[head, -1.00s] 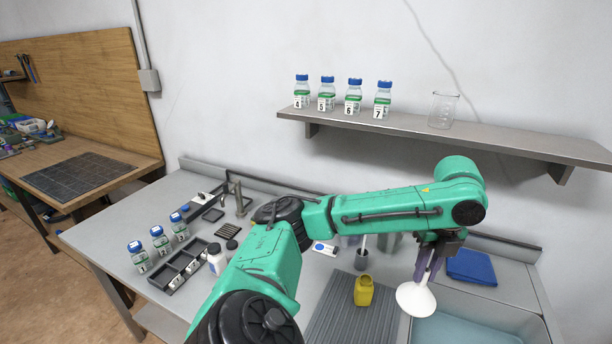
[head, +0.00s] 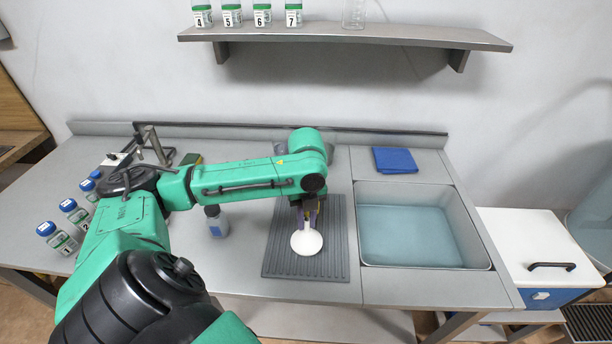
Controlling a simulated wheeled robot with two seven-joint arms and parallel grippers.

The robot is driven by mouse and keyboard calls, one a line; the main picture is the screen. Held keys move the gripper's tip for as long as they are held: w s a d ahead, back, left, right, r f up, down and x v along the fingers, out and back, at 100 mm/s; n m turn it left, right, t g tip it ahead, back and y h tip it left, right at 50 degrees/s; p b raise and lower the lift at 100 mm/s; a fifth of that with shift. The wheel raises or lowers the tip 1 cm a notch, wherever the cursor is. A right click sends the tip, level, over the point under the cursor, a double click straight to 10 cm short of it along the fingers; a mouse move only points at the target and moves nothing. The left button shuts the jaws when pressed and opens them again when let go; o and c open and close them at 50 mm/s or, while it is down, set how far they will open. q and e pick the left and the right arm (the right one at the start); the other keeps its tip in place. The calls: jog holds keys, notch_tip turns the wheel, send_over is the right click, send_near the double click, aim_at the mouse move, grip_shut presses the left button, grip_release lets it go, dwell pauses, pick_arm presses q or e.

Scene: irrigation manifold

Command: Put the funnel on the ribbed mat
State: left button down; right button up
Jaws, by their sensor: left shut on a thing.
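A white funnel (head: 307,242) shows in the head view with its wide round mouth toward me. My left gripper (head: 308,211) is shut on the funnel's narrow stem. The funnel is over the grey ribbed mat (head: 283,260), near its middle. I cannot tell whether the funnel touches the mat. A bit of yellow shows behind the gripper, mostly hidden. My right gripper is not in view.
A sink basin (head: 415,235) with bluish water lies right of the mat. A blue folded cloth (head: 395,160) lies behind it. A shelf (head: 345,35) with numbered bottles hangs above.

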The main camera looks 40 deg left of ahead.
aim_at(307, 229)
pick_arm(q)
notch_tip(307, 229, down, 4)
jog(key=shift+w+d+r, duration=0.1)
jog(key=shift+w, duration=0.05)
jog(key=c, duration=0.8)
grip_release()
notch_tip(307, 229, up, 12)
jog(key=shift+r+b, duration=0.1)
jog(key=shift+b, duration=0.35)
